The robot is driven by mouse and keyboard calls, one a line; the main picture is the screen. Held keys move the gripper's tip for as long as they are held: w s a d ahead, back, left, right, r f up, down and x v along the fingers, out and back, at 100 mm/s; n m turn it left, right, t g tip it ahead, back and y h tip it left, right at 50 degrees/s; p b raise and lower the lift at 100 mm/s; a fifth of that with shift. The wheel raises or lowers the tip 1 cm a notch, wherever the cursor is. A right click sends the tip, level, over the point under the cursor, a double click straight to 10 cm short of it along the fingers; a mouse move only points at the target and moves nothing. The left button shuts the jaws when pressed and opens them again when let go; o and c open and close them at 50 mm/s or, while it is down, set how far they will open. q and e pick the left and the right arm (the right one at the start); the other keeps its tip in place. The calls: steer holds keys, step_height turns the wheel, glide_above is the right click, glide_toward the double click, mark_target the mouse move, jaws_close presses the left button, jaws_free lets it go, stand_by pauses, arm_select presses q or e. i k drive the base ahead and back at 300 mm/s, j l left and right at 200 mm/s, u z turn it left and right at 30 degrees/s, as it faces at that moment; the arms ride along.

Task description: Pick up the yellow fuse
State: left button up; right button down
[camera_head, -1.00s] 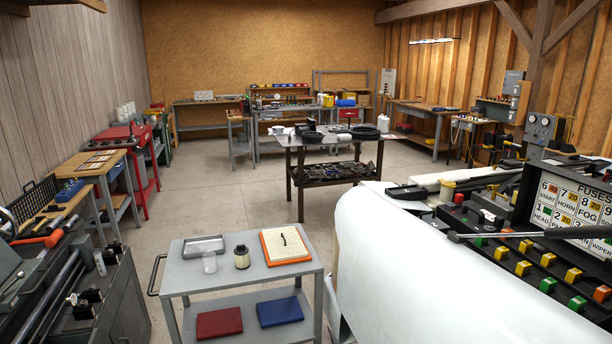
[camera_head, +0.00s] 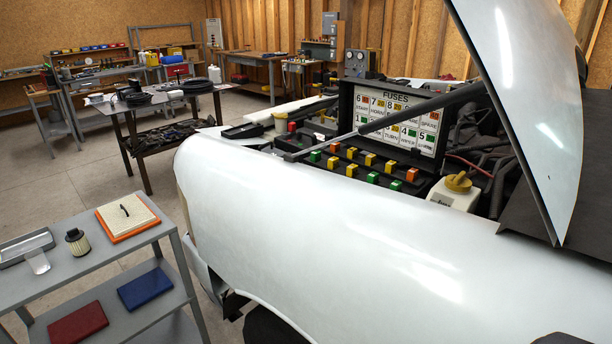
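Several yellow fuses sit in the dark fuse box in the truck's open engine bay, one of them a yellow fuse (camera_head: 370,160) near the middle. Green fuses (camera_head: 315,155) and orange fuses (camera_head: 412,174) stand in the same rows. Which yellow fuse is meant cannot be told. A label panel headed FUSES (camera_head: 397,117) stands upright behind the rows. Neither of my grippers is in view.
The white fender (camera_head: 330,230) lies between me and the fuse box. The raised hood (camera_head: 525,90) and its dark prop strut (camera_head: 425,108) are above and beside it. A grey cart (camera_head: 75,262) stands at left. A yellow-capped reservoir (camera_head: 456,192) is right of the fuses.

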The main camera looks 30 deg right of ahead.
mark_target(352, 152)
steer(key=z, duration=1.25)
steer(key=j+z, duration=0.25)
steer(key=j, duration=0.3)
steer(key=k+j+z, duration=0.2)
steer(key=j, duration=0.35)
steer(key=j+z, duration=0.25)
steer(key=j, duration=0.35)
steer(key=i, duration=0.65)
